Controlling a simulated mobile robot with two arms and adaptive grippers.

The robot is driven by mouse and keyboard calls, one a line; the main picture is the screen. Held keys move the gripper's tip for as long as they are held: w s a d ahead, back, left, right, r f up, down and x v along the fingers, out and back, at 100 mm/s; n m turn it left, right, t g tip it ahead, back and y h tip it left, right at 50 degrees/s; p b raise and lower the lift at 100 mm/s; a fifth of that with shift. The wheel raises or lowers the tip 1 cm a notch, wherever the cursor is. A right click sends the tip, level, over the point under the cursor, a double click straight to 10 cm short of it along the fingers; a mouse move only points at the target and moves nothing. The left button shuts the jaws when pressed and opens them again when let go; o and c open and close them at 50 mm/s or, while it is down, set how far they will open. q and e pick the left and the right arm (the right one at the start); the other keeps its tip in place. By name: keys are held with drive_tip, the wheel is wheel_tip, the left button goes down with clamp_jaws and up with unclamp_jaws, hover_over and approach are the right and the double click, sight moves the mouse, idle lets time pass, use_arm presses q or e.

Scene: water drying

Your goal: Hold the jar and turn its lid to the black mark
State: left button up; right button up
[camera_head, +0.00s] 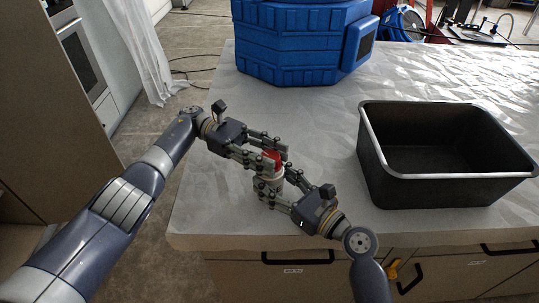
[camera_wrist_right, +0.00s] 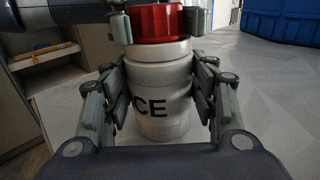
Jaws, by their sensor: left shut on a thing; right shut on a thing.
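The jar is white with black letters reading "CE" on its visible side; its body (camera_wrist_right: 158,95) fills the middle of the right wrist view. Its red lid (camera_wrist_right: 158,23) is on top, and the lid also shows in the head view (camera_head: 271,158). My left gripper (camera_head: 273,153) is shut on the lid, with a finger on either side. My right gripper (camera_wrist_right: 160,98) is shut around the jar's body below the lid. The jar stands upright near the table's left front part. The fingers hide parts of its sides, and I cannot make out a separate black mark.
A large black open bin (camera_head: 375,165) stands to the right on the pale-covered table (camera_head: 325,120). A blue ribbed container (camera_head: 290,45) stands at the back. The table's left and front edges are close to the jar. Drawers with black handles (camera_head: 297,261) are below.

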sight(269, 156)
use_arm(q)
drive_tip(key=shift+f, duration=0.15)
drive_tip(key=o, duration=1.1)
wheel_tip(269, 156, up, 10)
drive_tip(key=shift+r, duration=0.1)
